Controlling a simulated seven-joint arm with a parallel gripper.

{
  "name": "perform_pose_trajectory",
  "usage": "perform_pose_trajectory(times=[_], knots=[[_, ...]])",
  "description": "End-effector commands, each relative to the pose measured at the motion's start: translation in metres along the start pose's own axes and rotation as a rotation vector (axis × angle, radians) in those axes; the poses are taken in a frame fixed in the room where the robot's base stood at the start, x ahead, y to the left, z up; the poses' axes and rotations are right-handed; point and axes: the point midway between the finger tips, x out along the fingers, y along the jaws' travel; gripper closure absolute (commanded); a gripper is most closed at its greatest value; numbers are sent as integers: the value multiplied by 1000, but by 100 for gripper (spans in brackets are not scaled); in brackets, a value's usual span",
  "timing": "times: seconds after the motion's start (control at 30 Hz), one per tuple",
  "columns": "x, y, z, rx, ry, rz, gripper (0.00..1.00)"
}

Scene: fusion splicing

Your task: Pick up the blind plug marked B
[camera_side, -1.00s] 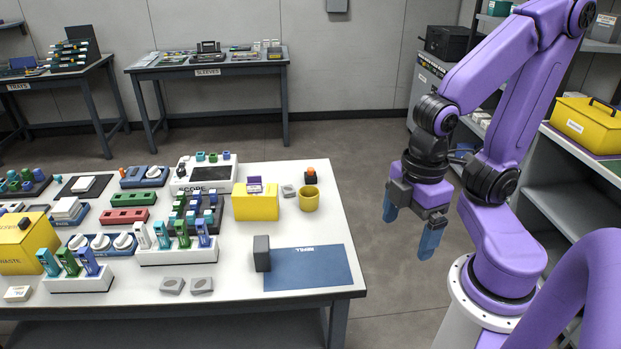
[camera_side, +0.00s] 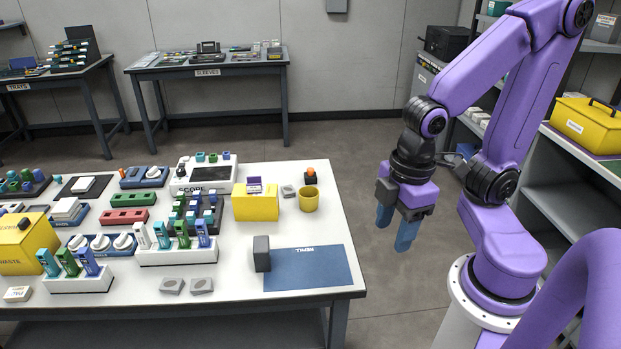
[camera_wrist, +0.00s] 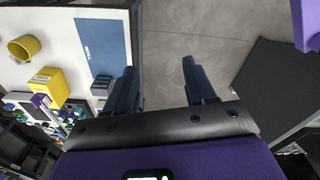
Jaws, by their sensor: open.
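My gripper (camera_side: 394,233) is open and empty, in the air to the right of the white table. It also shows in the wrist view (camera_wrist: 158,70), with two blue fingers apart above bare floor. No letter B is legible, so I cannot tell which piece is the blind plug marked B. Small teal, green and blue upright pieces stand in a front white rack (camera_side: 80,282) and a second white rack (camera_side: 178,256). Similar small pieces sit in a dark block (camera_side: 214,229) behind them.
On the white table (camera_side: 310,232) stand a yellow box (camera_side: 256,207), a yellow cup (camera_side: 308,199) and a dark grey block (camera_side: 262,253) beside a blue mat (camera_side: 310,270). A yellow waste bin (camera_side: 25,247) is at the left. The floor between table and arm is clear.

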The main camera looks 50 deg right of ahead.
Motion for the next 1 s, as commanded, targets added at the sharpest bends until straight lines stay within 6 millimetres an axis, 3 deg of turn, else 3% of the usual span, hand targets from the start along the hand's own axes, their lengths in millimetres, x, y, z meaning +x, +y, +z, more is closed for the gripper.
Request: perform_pose_trajectory(times=[0.23, 0.37, 0.47, 0.57, 0.77, 0.9, 1.0], knots=[[36, 95, -55, 206, 167, 113, 45], [56, 157, -68, 300, 265, 178, 45], [73, 205, -68, 367, 336, 226, 45], [89, 252, -58, 432, 410, 271, 45], [120, 332, -15, 559, 562, 358, 45], [140, 374, 31, 650, 678, 420, 45], [152, 395, 69, 719, 767, 468, 45]])
